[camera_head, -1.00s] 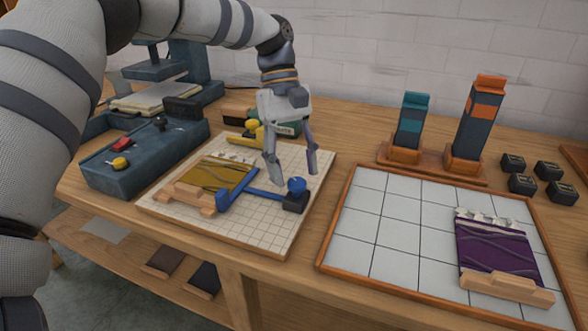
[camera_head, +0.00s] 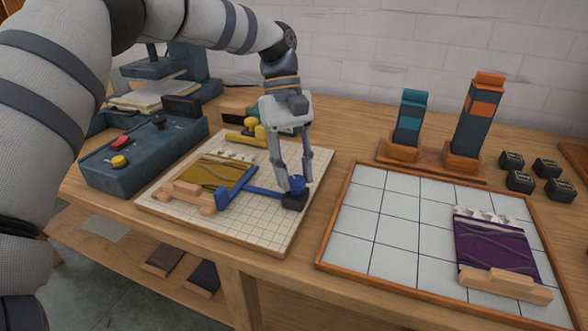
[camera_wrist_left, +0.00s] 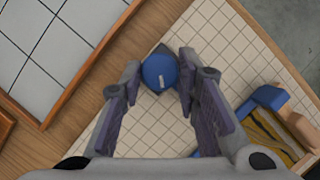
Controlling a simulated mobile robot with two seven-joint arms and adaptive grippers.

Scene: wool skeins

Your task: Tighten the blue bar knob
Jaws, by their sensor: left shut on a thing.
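The blue bar knob (camera_wrist_left: 160,73) is a round blue cap with a small light mark on top. In the head view the knob (camera_head: 297,184) sits on a dark block (camera_head: 293,202) at the right end of the blue bar (camera_head: 262,191). My left gripper (camera_head: 298,184) points down over it, shut on the knob with a finger on either side. The left wrist view shows the knob between the fingertips (camera_wrist_left: 160,80). The bar lies across the gridded board (camera_head: 240,228), beside an olive skein (camera_head: 210,174) with a wooden clip. My right gripper is not in view.
A wood-framed tile tray (camera_head: 400,225) with a purple skein (camera_head: 492,243) lies to the right. Two upright towers (camera_head: 468,125) stand behind it, with several small dark blocks (camera_head: 520,181) at far right. A dark control box (camera_head: 145,155) is at left.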

